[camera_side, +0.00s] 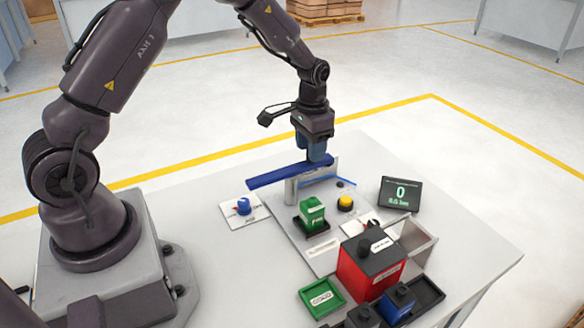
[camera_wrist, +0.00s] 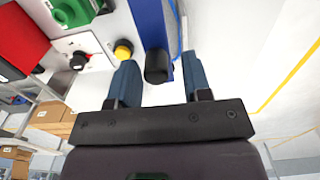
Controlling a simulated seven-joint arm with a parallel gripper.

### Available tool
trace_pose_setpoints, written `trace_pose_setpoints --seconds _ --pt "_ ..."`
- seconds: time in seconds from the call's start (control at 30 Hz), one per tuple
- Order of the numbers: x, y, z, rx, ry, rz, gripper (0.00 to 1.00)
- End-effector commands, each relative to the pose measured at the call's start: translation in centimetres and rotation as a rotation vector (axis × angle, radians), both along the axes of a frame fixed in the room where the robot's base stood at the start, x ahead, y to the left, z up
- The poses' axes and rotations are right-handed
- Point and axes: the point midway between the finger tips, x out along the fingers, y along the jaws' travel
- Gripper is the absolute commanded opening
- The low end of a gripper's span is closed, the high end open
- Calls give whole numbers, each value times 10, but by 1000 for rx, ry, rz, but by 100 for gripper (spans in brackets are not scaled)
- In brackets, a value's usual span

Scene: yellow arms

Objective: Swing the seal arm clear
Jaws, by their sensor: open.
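The seal arm is a long blue bar (camera_side: 280,176) lying across the top of a pale post on the table fixture. In the wrist view the blue bar (camera_wrist: 150,22) carries a black knob (camera_wrist: 157,68) near its end. My gripper (camera_side: 317,154) is over the right end of the bar, pointing down. In the wrist view my open gripper (camera_wrist: 160,63) has one blue finger on each side of the knob, with visible gaps. The side view does not show the knob, which the fingers hide.
A red box (camera_side: 368,268), a green tray (camera_side: 321,297) and dark trays stand at the front right.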

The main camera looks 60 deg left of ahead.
Motion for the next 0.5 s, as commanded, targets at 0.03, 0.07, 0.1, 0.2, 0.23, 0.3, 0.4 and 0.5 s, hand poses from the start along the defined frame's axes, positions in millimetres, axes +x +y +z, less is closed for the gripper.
trace_pose_setpoints --seconds 0.03,0.07,0.1,0.2,0.23,0.3,0.4,0.5 --pt "1 0 5 0 -3 0 45" --pt "1 0 7 0 -3 0 45" --pt "0 0 11 0 -2 0 45" --pt "1 0 19 0 -3 0 45" --pt "1 0 21 0 -3 0 45" --pt "1 0 27 0 -3 -1 45" --pt "0 0 35 0 -3 0 45" --pt "1 0 43 0 -3 0 45"
